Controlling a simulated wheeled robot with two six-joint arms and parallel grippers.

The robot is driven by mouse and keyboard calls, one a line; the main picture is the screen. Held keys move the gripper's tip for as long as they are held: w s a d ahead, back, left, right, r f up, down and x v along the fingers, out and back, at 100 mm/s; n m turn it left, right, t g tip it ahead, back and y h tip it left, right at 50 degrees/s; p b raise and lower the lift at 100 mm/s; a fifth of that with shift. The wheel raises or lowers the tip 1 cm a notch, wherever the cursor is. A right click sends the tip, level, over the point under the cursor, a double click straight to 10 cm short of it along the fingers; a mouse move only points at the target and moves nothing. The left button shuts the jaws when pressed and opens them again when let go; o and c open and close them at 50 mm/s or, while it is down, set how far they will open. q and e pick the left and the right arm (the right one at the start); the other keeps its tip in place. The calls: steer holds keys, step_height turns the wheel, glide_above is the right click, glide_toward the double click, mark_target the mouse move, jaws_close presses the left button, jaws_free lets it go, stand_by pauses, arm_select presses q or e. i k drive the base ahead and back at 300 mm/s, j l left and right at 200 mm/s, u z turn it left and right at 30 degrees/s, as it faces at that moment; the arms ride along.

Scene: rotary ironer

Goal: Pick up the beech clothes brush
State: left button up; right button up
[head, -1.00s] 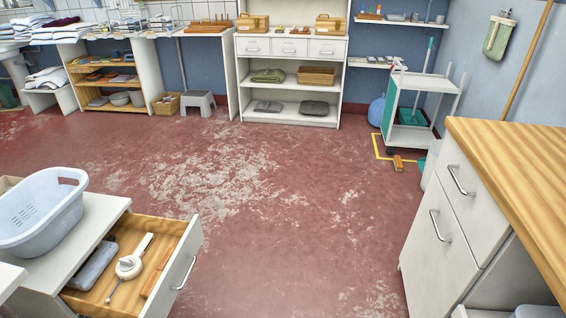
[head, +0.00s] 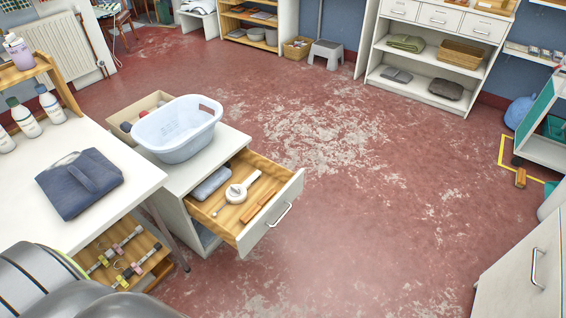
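A long, narrow wooden piece (head: 258,207), which looks like the beech clothes brush, lies at the front right of an open wooden drawer (head: 285,195). Its bristles cannot be made out at this size. Beside it in the drawer lie a white round device with a handle (head: 236,193) and a grey oblong item (head: 212,183). The drawer is pulled out of a white cabinet (head: 182,179). Neither of my grippers is in view.
A pale blue laundry basket (head: 180,130) stands on the cabinet. A white table (head: 110,205) on the left bears folded dark blue cloth (head: 80,183) and bottles. A white drawer unit (head: 520,275) stands at lower right. The red floor (head: 350,220) between is clear.

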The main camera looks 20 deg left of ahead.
mark_target(256, 209)
steer(key=u, duration=0.9)
